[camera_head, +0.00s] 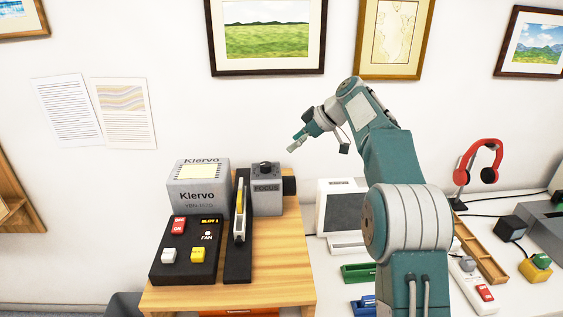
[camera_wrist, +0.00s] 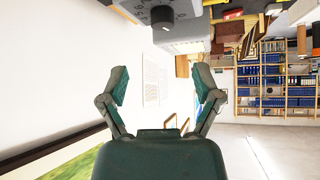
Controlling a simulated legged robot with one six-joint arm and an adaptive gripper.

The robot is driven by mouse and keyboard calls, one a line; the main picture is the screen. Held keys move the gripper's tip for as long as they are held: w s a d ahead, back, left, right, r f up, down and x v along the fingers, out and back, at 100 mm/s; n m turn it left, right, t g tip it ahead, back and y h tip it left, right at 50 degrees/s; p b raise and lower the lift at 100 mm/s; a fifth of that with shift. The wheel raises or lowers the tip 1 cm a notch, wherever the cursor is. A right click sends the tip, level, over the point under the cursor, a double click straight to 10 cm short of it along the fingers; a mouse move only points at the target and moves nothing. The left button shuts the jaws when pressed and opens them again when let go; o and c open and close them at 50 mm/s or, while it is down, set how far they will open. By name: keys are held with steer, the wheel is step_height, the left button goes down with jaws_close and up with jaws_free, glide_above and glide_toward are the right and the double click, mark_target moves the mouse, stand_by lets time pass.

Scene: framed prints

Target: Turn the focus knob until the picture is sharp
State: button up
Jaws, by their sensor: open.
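The focus knob (camera_head: 265,168) is a dark round knob on top of a small grey box (camera_head: 266,201) labelled FOCUS, with a dark cylinder on its right side. The box stands beside a grey Klervo projector (camera_head: 199,188) on a wooden stand. My gripper (camera_head: 294,146) is above and slightly right of the knob, apart from it, in the head view. In the wrist view my gripper (camera_wrist: 160,80) has its two fingers spread wide with nothing between them. A dark knob on a grey housing (camera_wrist: 162,16) shows beyond them at the top. I cannot identify a projected picture.
A black control panel (camera_head: 185,250) with red and yellow buttons lies in front of the projector. A black slide holder (camera_head: 238,262) stands beside it. A white monitor (camera_head: 342,212) and red headphones (camera_head: 479,166) are to the right. Framed prints (camera_head: 267,32) hang above.

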mark_target(266, 164)
steer(key=x, duration=1)
steer(key=shift+s+a+f, duration=0.1)
steer(key=shift+a+f, duration=0.1)
steer(key=shift+a, duration=0.3)
jaws_close()
